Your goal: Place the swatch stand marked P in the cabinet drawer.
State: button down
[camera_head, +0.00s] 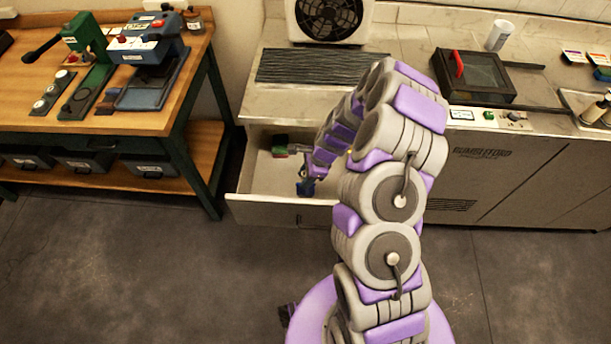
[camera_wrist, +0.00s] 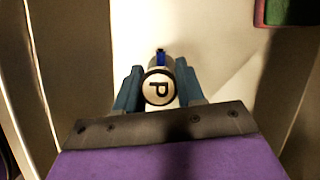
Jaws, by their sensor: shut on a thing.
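The swatch stand marked P (camera_wrist: 158,88) shows in the wrist view with its round white end and dark letter facing the camera. A blue part sticks out at its far end. My gripper (camera_wrist: 159,80) is shut on it, one blue-grey finger on each side. In the head view my gripper (camera_head: 306,186) is inside or just above the open cabinet drawer (camera_head: 275,212). The drawer's pale floor shows beyond the stand in the wrist view. Whether the stand touches the floor I cannot tell. My arm hides the drawer's right part.
A green and red object (camera_head: 281,148) lies at the back of the drawer; it also shows in the wrist view's top right corner (camera_wrist: 288,12). The counter (camera_head: 262,96) overhangs the drawer's back. A wooden workbench (camera_head: 185,95) stands to the left.

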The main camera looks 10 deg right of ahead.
jog(key=shift+a+f, duration=0.15)
jog(key=shift+a, duration=0.55)
jog(key=shift+d+f, duration=0.2)
jog(key=shift+d, duration=0.35)
jog(key=shift+a, duration=0.1)
jog(key=c, duration=0.8)
grip_release()
jog(key=shift+a, duration=0.3)
jog(key=shift+c, duration=0.2)
jog(key=shift+o, duration=1.2)
jog(key=shift+d, duration=0.15)
jog(key=shift+o, duration=0.4)
jog(key=shift+o, duration=0.6)
jog(key=shift+d, duration=0.1)
jog(key=shift+o, duration=1)
